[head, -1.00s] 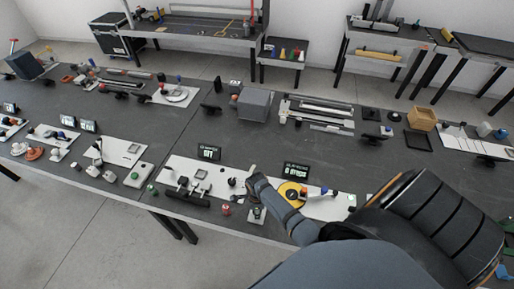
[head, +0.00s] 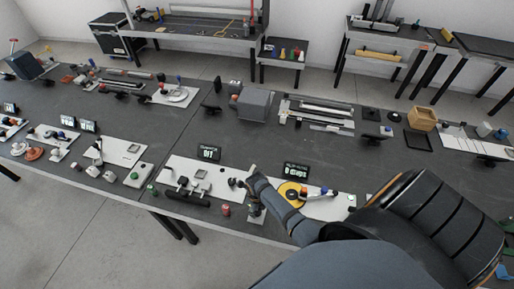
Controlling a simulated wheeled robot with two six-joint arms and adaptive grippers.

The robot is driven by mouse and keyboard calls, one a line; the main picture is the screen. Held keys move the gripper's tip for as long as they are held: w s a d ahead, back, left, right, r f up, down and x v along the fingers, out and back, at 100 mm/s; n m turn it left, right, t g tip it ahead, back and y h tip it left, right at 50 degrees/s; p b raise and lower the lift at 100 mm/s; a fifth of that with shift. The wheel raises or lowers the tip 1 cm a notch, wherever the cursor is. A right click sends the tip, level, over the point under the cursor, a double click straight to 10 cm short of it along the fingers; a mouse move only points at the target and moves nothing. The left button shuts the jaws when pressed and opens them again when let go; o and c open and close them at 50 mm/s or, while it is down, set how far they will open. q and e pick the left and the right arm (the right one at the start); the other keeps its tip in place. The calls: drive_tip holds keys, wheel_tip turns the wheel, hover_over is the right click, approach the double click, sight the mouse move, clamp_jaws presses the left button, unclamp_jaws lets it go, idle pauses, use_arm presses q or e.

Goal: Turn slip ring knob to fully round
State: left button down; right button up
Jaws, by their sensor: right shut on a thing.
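The yellow slip ring disc (head: 290,190) lies on a pale panel (head: 330,209) near the table's front edge, partly covered by my right forearm. My right gripper (head: 255,210) points down just left of the disc, over a small pale plate at the front edge. It is shut on what seems to be the slip ring knob, which the fingers mostly hide. The knob's turn angle cannot be read. A black display (head: 296,171) with pale text stands behind the disc. My left gripper is not in view.
A pale panel with dark fittings (head: 178,172) and a second display (head: 208,153) lie to the left. A red knob (head: 226,210) stands close left of my gripper. A grey box (head: 254,104) stands farther back. The table between the box and the displays is mostly clear.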

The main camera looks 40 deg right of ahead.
drive_tip(key=shift+m, duration=0.4)
drive_tip(key=o, duration=1.2)
drive_tip(key=shift+c, duration=0.2)
wheel_tip(320, 180, up, 12)
